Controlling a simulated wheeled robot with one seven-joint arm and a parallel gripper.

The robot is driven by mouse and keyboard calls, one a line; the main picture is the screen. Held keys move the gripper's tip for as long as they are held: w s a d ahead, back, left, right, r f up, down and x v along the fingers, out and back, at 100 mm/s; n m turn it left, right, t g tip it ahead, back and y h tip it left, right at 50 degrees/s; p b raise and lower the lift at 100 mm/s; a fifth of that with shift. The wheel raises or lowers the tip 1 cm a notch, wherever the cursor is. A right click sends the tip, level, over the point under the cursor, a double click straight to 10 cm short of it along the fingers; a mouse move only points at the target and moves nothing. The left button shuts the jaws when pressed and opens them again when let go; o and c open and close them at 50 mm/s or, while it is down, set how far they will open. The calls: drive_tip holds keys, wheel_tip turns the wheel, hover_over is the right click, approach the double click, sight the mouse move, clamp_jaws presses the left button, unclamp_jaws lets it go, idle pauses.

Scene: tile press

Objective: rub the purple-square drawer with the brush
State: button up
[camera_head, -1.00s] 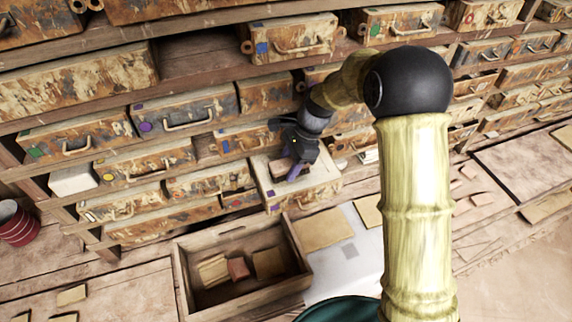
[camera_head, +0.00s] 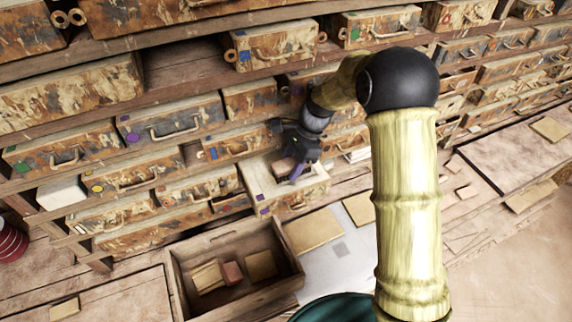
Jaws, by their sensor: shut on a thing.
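The purple-square drawer (camera_head: 318,190) is a pale, worn box standing out from the lower shelf, with small purple squares on its near-left side. My gripper (camera_head: 293,166) is over its top and shut on the brush (camera_head: 282,168), which appears as a small brown block. The brush is at or just above the drawer's top; I cannot tell whether it touches. The gripper and its dark wrist partly hide the brush and the back of the drawer.
Rows of rusty drawers with coloured marks, such as a purple-dot drawer (camera_head: 172,122), fill the shelves around. An open wooden crate (camera_head: 187,300) with several blocks stands in front. Flat tiles (camera_head: 314,232) lie beside it. A red bucket (camera_head: 12,243) is at far left.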

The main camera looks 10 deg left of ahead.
drive_tip(key=shift+w+d+r, duration=0.1)
drive_tip(key=shift+w+d, duration=0.25)
drive_tip(key=shift+d, duration=0.35)
drive_tip(key=shift+w+d, duration=0.15)
drive_tip(key=shift+d, duration=0.2)
drive_tip(key=shift+w+d+p, duration=0.5)
drive_tip(key=shift+w+d, duration=0.1)
drive_tip(key=shift+d, duration=0.4)
drive_tip(key=shift+f, duration=0.35)
drive_tip(key=shift+s+a, duration=0.45)
drive_tip(key=shift+a, duration=0.25)
drive_tip(key=shift+s+a, duration=0.45)
drive_tip(key=shift+a, duration=0.2)
